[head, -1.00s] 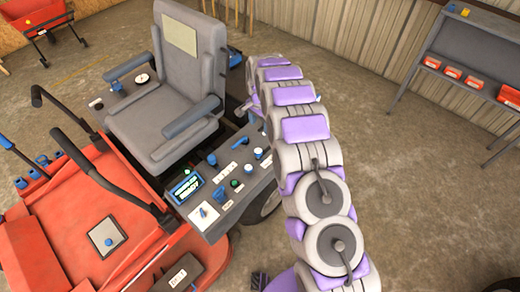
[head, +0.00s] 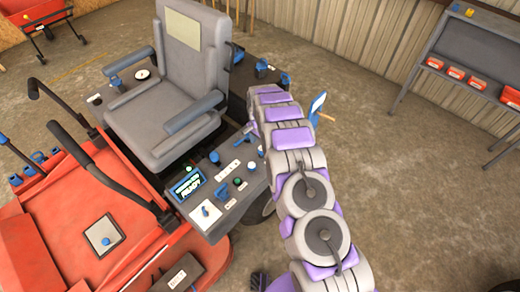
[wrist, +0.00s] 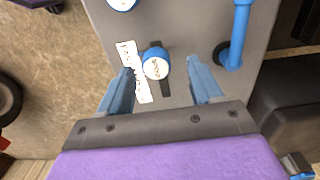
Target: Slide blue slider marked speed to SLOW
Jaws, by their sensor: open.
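The blue slider (wrist: 156,65) has a round white cap with dark lettering that appears to read SPEED. It sits in a dark slot on the grey control panel (wrist: 185,20) in the wrist view. A white label (wrist: 133,72) with lettering lies along the slot's left side; its words are hard to read. My gripper (wrist: 160,68) is open, with one blue finger on each side of the slider. Gaps show between the fingers and the knob. In the head view my arm reaches to the right part of the panel (head: 228,207) and hides my gripper.
A blue lever (wrist: 238,35) stands close right of the slider in the wrist view, and another blue knob (wrist: 122,3) lies beyond. The lit display (head: 187,186), grey seat (head: 175,105) and orange mower body (head: 60,235) are left of my arm. Open floor lies right.

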